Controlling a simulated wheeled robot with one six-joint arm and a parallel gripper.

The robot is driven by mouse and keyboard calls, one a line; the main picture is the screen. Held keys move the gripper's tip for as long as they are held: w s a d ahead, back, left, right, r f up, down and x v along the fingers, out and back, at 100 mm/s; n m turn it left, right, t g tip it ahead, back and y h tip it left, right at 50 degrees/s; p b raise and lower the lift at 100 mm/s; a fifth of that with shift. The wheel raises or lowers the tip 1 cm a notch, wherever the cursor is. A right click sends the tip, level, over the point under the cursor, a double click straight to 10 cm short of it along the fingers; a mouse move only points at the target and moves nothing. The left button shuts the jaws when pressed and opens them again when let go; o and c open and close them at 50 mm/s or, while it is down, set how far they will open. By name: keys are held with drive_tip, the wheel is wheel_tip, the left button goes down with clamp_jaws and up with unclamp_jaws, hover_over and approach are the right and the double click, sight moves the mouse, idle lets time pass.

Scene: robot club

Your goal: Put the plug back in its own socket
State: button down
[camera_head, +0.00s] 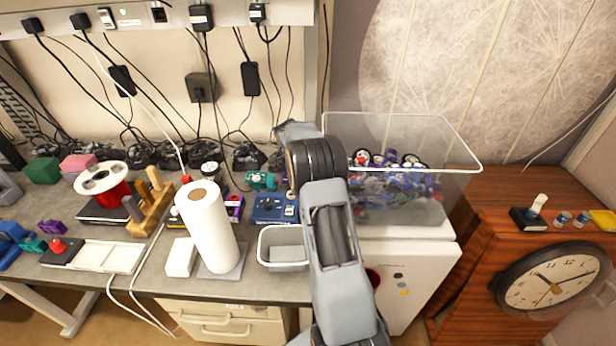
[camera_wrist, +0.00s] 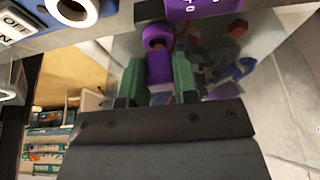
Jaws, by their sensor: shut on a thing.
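In the wrist view, the two green fingers of my gripper (camera_wrist: 159,82) are shut on a purple plug-like piece (camera_wrist: 157,61), with a rounded, ring-like end pointing away from the palm. A purple part with pale marks (camera_wrist: 200,8) is at the top edge, just beyond the held piece; I cannot tell whether they touch or whether it is the plug's socket. In the head view, my arm hides the gripper and the held piece. A blue box with a white switch (camera_head: 272,208) and a small purple box (camera_head: 234,205) stand on the bench left of my arm.
A clear bin of mixed parts (camera_head: 400,125) stands right of my arm. A grey open tray (camera_head: 283,265) and a white paper roll (camera_head: 208,232) are at the bench front. Black adapters and cables hang from the power strip (camera_head: 140,14). A wooden clock (camera_head: 550,280) is far right.

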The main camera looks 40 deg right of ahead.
drive_tip(key=shift+f+b, duration=0.8)
drive_tip(key=shift+b, duration=0.6)
idle(1.9)
drive_tip(key=c, duration=0.8)
unclamp_jaws()
